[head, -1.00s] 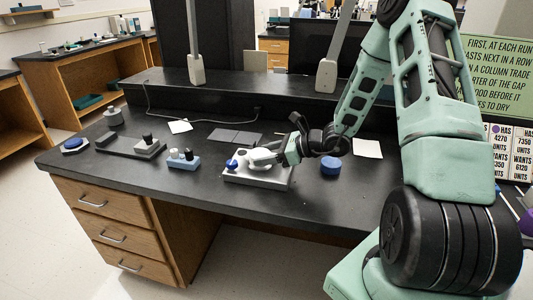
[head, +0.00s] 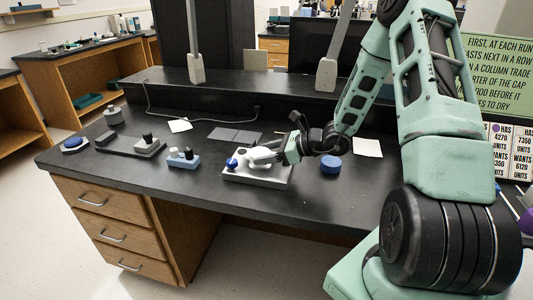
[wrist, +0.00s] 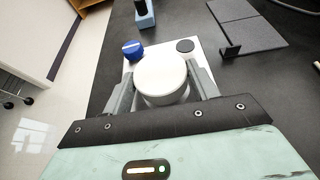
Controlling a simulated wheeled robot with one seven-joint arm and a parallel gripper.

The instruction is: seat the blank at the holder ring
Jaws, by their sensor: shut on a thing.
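My gripper (wrist: 161,80) is shut on a round white blank (wrist: 160,68), with one finger on each side of it. The blank is over the white holder plate (wrist: 205,60), which carries a blue knob (wrist: 132,48) and a dark round disc (wrist: 185,45). In the head view my gripper (head: 264,155) is low over the white plate (head: 275,181), and the blue knob (head: 232,162) is at its left end. The holder ring is not clearly seen; the blank and fingers cover that spot. I cannot tell whether the blank touches it.
A light blue block (head: 183,161) with pegs stands left of the plate. A blue round piece (head: 331,165) stands to the right. Flat dark grey plates (head: 235,135) lie behind. A dark tray (head: 122,148) is further left. The bench front is clear.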

